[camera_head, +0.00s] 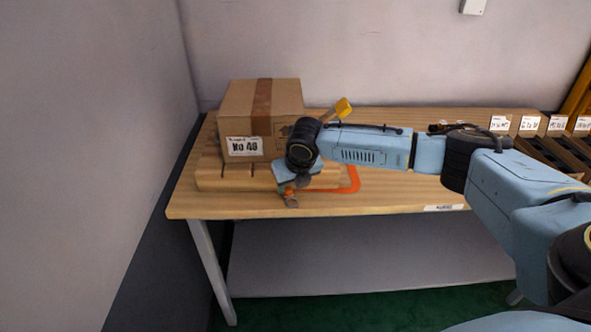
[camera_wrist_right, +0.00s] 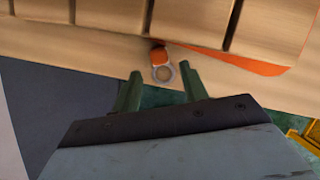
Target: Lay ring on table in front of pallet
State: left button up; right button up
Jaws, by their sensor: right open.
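The ring (camera_wrist_right: 163,81) is a small grey metal ring with an orange tab. In the right wrist view it appears to lie flat on the wooden table, near the front edge and in front of the pallet. My right gripper (camera_wrist_right: 161,70) is open, with one green finger on each side of the ring and no visible grip on it. In the head view my right gripper (camera_head: 289,190) is low at the pallet's front right, largely hiding the ring. The slatted wooden pallet (camera_head: 215,178) carries a cardboard box (camera_head: 240,105). My left gripper is not in view.
An orange outline (camera_head: 352,182) borders the pallet's right side on the table (camera_head: 400,200). The table front right of it is clear. Labelled racks (camera_head: 545,140) stand at the right; a wall closes the left.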

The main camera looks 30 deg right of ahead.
jog(key=p+v, duration=0.1)
jog(key=v, duration=0.7)
jog(key=shift+s+r, duration=0.15)
jog(key=shift+r, duration=0.15)
